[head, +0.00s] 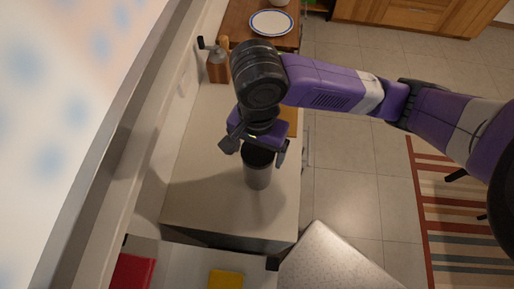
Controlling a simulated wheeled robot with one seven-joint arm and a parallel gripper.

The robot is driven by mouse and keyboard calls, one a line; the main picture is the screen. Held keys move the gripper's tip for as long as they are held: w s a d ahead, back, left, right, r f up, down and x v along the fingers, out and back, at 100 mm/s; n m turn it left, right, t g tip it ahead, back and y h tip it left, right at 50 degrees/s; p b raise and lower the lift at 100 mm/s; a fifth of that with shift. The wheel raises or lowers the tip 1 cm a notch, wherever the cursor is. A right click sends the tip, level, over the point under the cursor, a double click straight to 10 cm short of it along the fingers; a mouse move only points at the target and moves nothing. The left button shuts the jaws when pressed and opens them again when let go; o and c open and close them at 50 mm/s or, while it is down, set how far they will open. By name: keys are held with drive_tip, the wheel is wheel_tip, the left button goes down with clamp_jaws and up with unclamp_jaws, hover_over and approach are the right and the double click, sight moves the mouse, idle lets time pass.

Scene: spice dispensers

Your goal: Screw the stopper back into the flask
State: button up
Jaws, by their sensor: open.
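A grey cylindrical flask (257,178) stands upright on the pale counter (195,180). Its top looks black; I cannot tell whether this is the stopper in place or the dark mouth of the flask. My gripper (255,153) points down over the flask's top. Its two fingers are spread apart, one on the left and one on the right of the black top. I cannot tell whether either finger touches it. My gripper and wrist hide part of the top and the counter behind it.
A blue-rimmed plate (271,23) lies farther back. Red (132,271) and yellow (226,279) items are at the front. The counter around the flask is clear.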

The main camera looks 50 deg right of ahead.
drive_tip(key=n, duration=0.9)
drive_tip(key=shift+s+d, duration=0.1)
drive_tip(key=n, duration=0.5)
drive_tip(key=shift+d, duration=0.15)
drive_tip(key=n, duration=0.4)
drive_tip(key=shift+n, duration=0.4)
drive_tip(key=c, duration=1.4)
drive_tip(key=shift+m, duration=1.9)
drive_tip(key=o, duration=1.6)
drive_tip(key=shift+o, duration=0.2)
